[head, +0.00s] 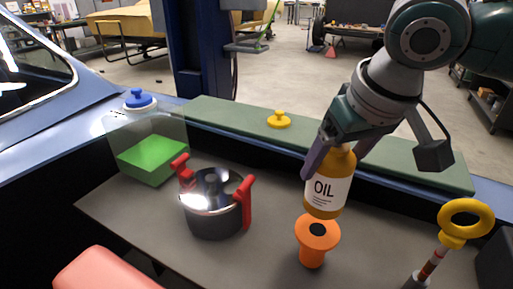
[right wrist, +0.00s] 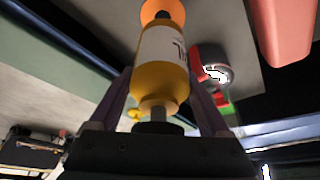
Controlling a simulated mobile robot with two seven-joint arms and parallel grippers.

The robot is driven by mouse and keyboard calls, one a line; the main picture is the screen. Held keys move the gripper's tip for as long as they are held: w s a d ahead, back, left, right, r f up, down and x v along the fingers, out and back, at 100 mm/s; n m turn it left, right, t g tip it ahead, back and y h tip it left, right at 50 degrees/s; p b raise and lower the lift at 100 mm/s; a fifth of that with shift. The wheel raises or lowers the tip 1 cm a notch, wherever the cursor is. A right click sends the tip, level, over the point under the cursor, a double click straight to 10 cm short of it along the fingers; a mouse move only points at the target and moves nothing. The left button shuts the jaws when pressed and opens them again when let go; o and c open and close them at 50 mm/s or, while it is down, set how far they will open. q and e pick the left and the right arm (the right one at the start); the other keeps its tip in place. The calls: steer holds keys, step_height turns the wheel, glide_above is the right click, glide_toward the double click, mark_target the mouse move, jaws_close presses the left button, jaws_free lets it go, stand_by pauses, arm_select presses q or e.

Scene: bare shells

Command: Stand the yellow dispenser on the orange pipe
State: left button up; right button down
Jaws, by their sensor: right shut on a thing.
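The yellow dispenser (head: 329,190) is a bottle with a white "OIL" label. My right gripper (head: 331,164) is shut on its upper part and holds it nearly upright, slightly tilted. The orange pipe (head: 313,254) stands on the grey table with a flared top and a dark opening. The dispenser's base is just above and a little right of the pipe's rim; I cannot tell whether they touch. In the right wrist view the dispenser (right wrist: 163,65) lies between the fingers (right wrist: 160,98), with the orange pipe (right wrist: 162,10) beyond its base. My left gripper is not in view.
A dark pot with red handles (head: 213,217) stands left of the pipe. A yellow-ringed dipstick (head: 452,235) stands at right. A yellow knob (head: 279,120) sits on the green ledge (head: 225,115). A pink block (head: 105,272) is front left.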

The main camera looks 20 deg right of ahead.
mark_target(327, 191)
step_height(327, 191, down, 5)
steer(key=shift+f+b, duration=0.15)
steer(key=shift+b, duration=0.25)
steer(key=shift+f, duration=0.2)
steer(key=shift+f, duration=0.15)
jaws_free()
